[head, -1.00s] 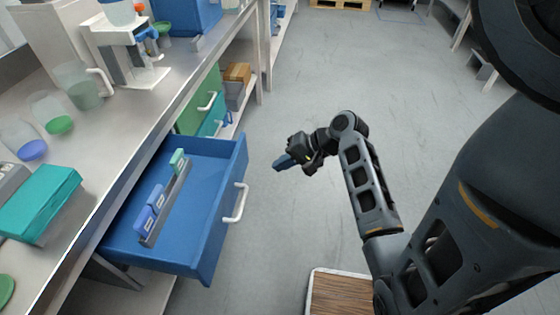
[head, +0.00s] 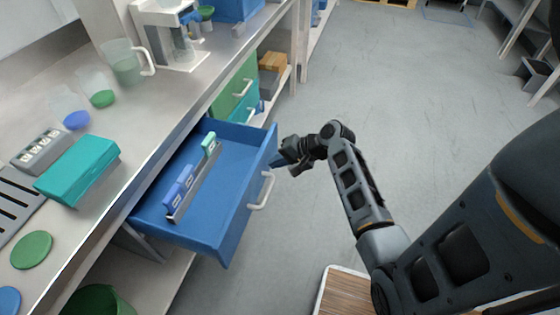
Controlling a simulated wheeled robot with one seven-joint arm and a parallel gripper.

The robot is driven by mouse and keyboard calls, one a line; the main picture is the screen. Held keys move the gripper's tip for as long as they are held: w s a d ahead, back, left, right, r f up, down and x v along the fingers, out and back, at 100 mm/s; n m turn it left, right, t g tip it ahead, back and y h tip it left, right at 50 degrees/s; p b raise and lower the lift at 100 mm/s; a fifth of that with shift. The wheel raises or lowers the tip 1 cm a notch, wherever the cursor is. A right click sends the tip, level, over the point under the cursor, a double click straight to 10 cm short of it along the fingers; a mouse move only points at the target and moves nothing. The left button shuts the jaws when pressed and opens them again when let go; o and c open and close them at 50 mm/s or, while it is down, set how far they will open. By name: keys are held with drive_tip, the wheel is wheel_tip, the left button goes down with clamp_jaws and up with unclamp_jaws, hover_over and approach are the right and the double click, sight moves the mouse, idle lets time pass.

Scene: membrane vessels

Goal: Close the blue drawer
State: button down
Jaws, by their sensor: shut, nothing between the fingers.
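The blue drawer (head: 228,228) stands pulled out from under the bench, with a white handle (head: 262,190) on its front. Inside it lies a grey rack (head: 196,188) with blue and green pieces. My gripper (head: 275,163) is shut and empty. It is at the far right end of the drawer front, just beyond the handle in the picture. I cannot tell whether its fingertips touch the drawer front.
The bench top (head: 150,110) carries a teal box (head: 78,170), a jug (head: 124,64) and other labware. A green drawer (head: 234,90) is beyond the blue one. A wood-topped item (head: 345,292) stands on the floor at the bottom. The floor to the right is mostly clear.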

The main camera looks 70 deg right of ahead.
sight(210, 142)
drive_tip(key=w, duration=0.7)
drive_tip(key=w+b, duration=0.1)
drive_tip(key=w, duration=0.7)
drive_tip(key=w+b, duration=0.1)
drive_tip(key=w, duration=0.7)
drive_tip(key=shift+w+a, duration=0.1)
drive_tip(key=shift+a, duration=0.3)
drive_tip(key=shift+w+r, duration=0.1)
drive_tip(key=shift+w, duration=0.3)
drive_tip(key=shift+w+a+r, duration=0.1)
drive_tip(key=shift+w, duration=0.05)
